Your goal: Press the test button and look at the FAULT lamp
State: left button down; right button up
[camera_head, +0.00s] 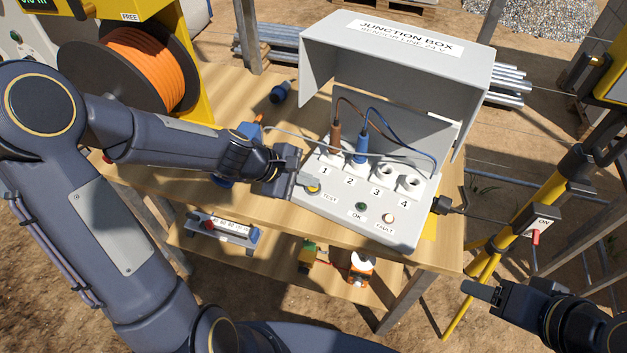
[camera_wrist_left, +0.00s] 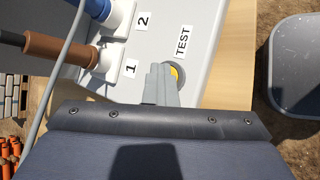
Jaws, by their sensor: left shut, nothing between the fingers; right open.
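The grey junction box (camera_head: 345,222) stands on the wooden table with its lid raised. The yellow TEST button (camera_wrist_left: 178,74) is partly covered by the fingers of my left gripper (camera_head: 312,184). In the left wrist view the shut, empty fingers (camera_wrist_left: 161,84) are at the button's edge; I cannot tell whether it is pressed in. The OK lamp (camera_head: 361,206) is dark green. The FAULT lamp (camera_head: 388,218) looks pale, whitish; I cannot tell whether it is lit. My right gripper (camera_head: 481,291) is open and empty, off the table's right side.
A brown plug (camera_head: 335,138) is in socket 1 and a blue plug (camera_head: 361,147) in socket 2; sockets 3 and 4 are empty. A grey cable crosses above my left gripper. An orange cable reel (camera_head: 150,68) stands left. A yellow stand with an ON switch (camera_head: 541,219) is right.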

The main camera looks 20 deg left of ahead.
aim_at(307, 191)
pick_arm(q)
jog(key=shift+s+a+f, duration=0.15)
jog(key=shift+s+f, duration=0.05)
jog(key=shift+f, duration=0.25)
notch_tip(307, 191, up, 7)
jog(key=p, duration=0.5)
jog(key=shift+w+f, duration=0.15)
jog(key=shift+f, duration=0.05)
jog(key=s+a+r+m+y, duration=0.1)
jog(key=s+a+r+m, duration=0.1)
jog(key=s, duration=0.5)
jog(key=s+a+r+m+y, duration=0.1)
jog(key=s+a+r+m, duration=0.1)
jog(key=s+r+m, duration=0.2)
jog(key=s+a+r+m+y, duration=0.1)
jog(key=s+a+r+m, duration=0.1)
jog(key=s+m, duration=0.6)
jog(key=shift+s+a+r+y, duration=0.15)
jog(key=shift+s+r+y, duration=0.4)
jog(key=shift+s, duration=0.7)
